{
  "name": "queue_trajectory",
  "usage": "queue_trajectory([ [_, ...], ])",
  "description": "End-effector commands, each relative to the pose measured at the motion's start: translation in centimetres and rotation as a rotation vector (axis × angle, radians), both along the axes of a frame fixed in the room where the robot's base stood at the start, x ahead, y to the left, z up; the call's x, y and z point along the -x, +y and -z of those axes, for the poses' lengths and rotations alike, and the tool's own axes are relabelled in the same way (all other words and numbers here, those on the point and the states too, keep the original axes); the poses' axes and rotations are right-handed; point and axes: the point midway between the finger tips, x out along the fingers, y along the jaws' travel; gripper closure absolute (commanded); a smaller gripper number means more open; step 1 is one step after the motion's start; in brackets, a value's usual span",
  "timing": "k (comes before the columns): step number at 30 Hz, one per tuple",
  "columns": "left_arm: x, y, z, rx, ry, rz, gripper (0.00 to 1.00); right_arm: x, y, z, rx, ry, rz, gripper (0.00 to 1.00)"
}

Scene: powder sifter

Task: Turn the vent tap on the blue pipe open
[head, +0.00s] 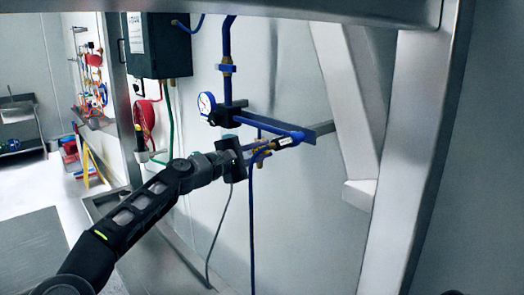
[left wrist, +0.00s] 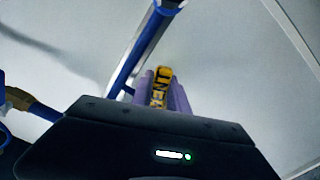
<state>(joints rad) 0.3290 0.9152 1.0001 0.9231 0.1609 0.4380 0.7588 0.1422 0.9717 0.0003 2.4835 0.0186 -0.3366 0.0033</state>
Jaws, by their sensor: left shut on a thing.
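The blue pipe (head: 227,40) comes down the wall, passes a round pressure gauge (head: 206,103) and runs right as a horizontal branch. The vent tap's yellow handle with black lettering (left wrist: 160,85) shows in the left wrist view between two purple fingers. My left gripper (head: 262,149) reaches in from the left just below the branch's right end and is shut on this handle. The gripper body hides much of the tap, so its turn angle is not clear. The blue pipe also shows in the left wrist view (left wrist: 148,40). My right gripper is not in view.
A black box (head: 157,45) hangs on the wall at upper left, with red and green hoses below it. A slanted metal frame post (head: 425,130) stands at the right. A blue hose (head: 251,225) and a grey hose hang below the tap.

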Motion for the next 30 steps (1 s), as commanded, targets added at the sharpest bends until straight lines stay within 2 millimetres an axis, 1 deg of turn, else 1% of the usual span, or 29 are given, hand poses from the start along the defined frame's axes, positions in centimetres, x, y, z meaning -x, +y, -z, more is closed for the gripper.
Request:
queue_trajectory([
  [2,-0.10,0.12,-0.43,0.039,0.041,-0.001,1.00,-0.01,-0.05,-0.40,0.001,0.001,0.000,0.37],
  [12,-0.42,0.40,-1.13,0.158,0.159,0.000,1.00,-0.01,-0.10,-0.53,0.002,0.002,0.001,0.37],
  [26,-0.50,0.53,-1.20,0.177,0.178,-0.001,1.00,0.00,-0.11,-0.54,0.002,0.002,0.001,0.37],
  [27,-0.50,0.53,-1.20,0.177,0.177,-0.001,0.79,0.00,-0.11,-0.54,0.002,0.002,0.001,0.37],
  [30,-0.49,0.52,-1.21,0.177,0.177,-0.001,0.71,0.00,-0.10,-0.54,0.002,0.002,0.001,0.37],
])
